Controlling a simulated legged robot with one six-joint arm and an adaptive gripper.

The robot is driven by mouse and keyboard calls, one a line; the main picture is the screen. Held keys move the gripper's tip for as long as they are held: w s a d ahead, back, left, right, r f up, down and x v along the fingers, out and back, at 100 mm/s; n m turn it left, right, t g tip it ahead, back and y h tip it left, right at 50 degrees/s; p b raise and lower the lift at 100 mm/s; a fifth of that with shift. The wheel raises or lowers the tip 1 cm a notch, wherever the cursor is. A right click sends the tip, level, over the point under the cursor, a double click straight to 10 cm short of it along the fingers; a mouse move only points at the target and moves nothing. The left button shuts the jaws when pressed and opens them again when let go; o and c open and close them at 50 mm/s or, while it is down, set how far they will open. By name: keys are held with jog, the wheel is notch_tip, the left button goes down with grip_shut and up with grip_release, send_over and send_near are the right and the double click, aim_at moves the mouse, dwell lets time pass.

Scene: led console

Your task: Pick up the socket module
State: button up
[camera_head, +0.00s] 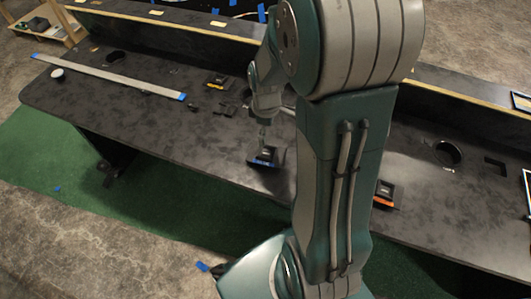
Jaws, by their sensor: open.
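A small dark module with a blue front edge (263,164) sits near the front edge of the black console table (185,145). My gripper (265,146) is directly over it, pointing down and open. The fingertips are small and partly merge with the module, so I cannot tell whether they touch it. A similar dark module with an orange edge (384,195) sits to the right, partly beside my arm.
A long pale strip (110,75) lies on the table's left part, with a small white cup (57,73) near its end. Small dark pieces (222,108) lie behind my gripper. A round opening (447,152) is at the right. A raised ledge (180,29) bounds the back.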

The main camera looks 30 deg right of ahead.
send_over(266, 153)
notch_tip(266, 153, down, 5)
jog(key=shift+s+a+f, duration=0.1)
jog(key=shift+s+a, duration=0.05)
jog(key=f, duration=0.4)
jog(key=shift+d+f, duration=0.2)
jog(key=shift+f, duration=0.05)
jog(key=c, duration=1.1)
